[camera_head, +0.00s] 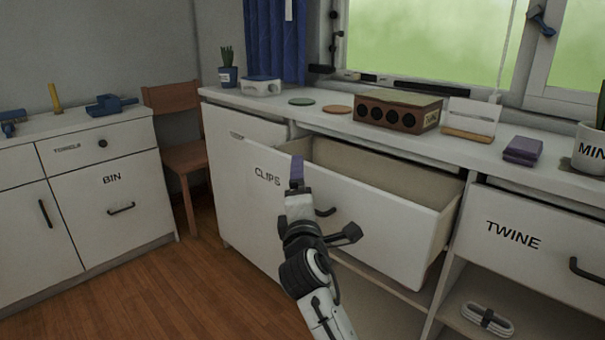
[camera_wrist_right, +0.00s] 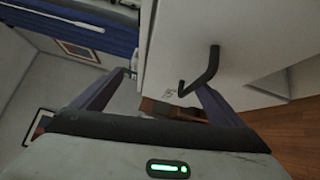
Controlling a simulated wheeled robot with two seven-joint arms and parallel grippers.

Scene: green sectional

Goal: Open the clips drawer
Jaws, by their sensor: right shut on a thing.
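The CLIPS drawer (camera_head: 385,225) stands pulled out from the white cabinet, tilted in the picture, and its beige inside (camera_head: 375,170) shows bare where visible. Its dark bar handle (camera_head: 325,212) is on the front and also shows in the right wrist view (camera_wrist_right: 212,68). My right gripper (camera_head: 297,172) is at the top edge of the drawer front, left of the handle. In the right wrist view its fingers (camera_wrist_right: 158,90) straddle the white front panel (camera_wrist_right: 235,40), one at each side, shut on it. The handle is close to one finger. My left gripper is out of view.
The TWINE drawer (camera_head: 515,233) is closed at the right, above an open shelf with a white coiled cable (camera_head: 488,319). A brown box (camera_head: 398,109) and a purple block (camera_head: 523,150) stand on the counter. A wooden chair (camera_head: 180,150) is at left; floor is clear there.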

